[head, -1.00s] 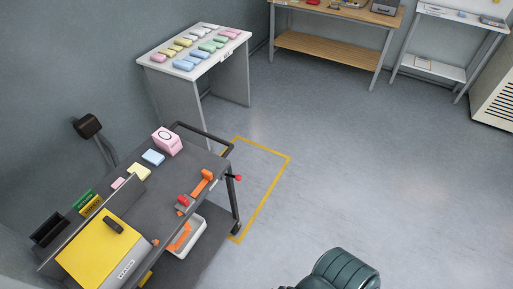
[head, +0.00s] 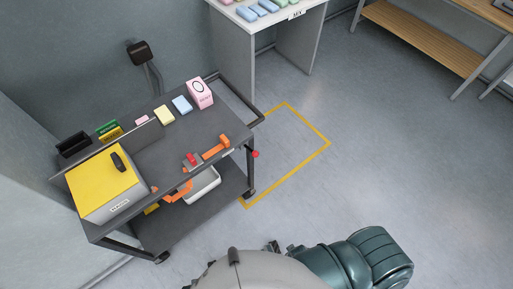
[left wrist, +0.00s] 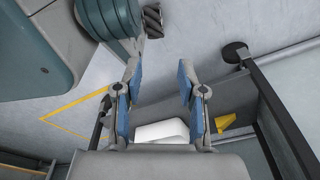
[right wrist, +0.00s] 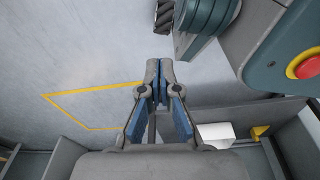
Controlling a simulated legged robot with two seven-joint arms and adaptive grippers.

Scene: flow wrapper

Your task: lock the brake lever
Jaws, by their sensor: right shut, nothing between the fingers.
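The brake lever seems to be the red-knobbed lever (head: 255,154) at the right end of the dark cart (head: 142,147), beside its corner post. It is small, and whether it is locked cannot be told. The lever cannot be made out in either wrist view. My left gripper (left wrist: 160,75) is open and empty in the left wrist view, with its fingers well apart. My right gripper (right wrist: 160,68) is shut and empty in the right wrist view. Both are apart from the lever. My arm parts cover the bottom of the head view.
On the cart are a yellow-topped box (head: 98,180), a pink box (head: 200,93) and an orange-and-red tool (head: 214,147). A white bin (head: 202,184) sits on its lower shelf. A yellow floor outline (head: 308,122) lies right of it. A white-topped table (head: 262,25) stands behind. Floor at right is clear.

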